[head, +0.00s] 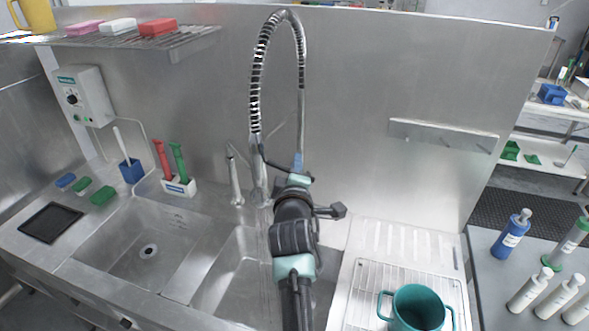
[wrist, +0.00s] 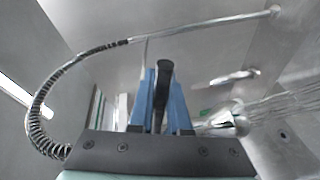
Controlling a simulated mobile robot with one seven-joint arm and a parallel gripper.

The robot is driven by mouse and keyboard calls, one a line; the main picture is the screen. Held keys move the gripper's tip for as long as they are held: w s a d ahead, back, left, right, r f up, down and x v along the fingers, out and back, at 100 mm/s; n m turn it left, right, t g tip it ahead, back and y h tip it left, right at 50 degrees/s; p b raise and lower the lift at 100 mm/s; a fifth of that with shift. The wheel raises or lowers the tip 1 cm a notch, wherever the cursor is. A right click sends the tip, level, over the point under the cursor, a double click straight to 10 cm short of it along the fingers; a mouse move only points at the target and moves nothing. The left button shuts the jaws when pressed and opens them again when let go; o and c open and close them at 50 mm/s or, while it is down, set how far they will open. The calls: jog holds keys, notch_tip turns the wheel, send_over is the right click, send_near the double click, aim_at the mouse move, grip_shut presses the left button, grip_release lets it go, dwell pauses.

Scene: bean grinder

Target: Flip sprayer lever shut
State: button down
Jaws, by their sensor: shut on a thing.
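The sprayer hangs on a spring hose (head: 263,70) that arches over the sink. My gripper (head: 298,165) is at the hose's lower end, in front of the faucet column, and hides most of the sprayer in the head view. In the wrist view my gripper's blue fingers (wrist: 164,100) are shut on a dark bar, which looks like the sprayer lever (wrist: 164,72). The metal spray head (wrist: 228,122) shows just right of the fingers. Pale streaks like water jets (wrist: 275,106) run from it to the right.
The double sink (head: 150,235) lies below. A drainboard (head: 405,245) with a teal pot (head: 416,305) is to the right, and several bottles stand beyond it. A brush holder (head: 180,187) and faucet post (head: 235,180) are to the left. The steel back wall is close behind.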

jog(key=shift+d+r+n+g+h+p, duration=0.2)
jog(key=shift+r+n+g+h+p, duration=0.15)
jog(key=shift+r+n+p, duration=0.6)
jog(key=shift+f+n, duration=0.25)
jog(key=c, duration=0.9)
grip_release()
jog(key=shift+o, duration=0.2)
jog(key=shift+s, duration=0.1)
jog(key=s+a+r+b, duration=0.1)
jog(key=s+b, duration=0.3)
jog(key=s, duration=0.8)
jog(key=shift+s+r, duration=0.3)
jog(key=shift+r, duration=0.45)
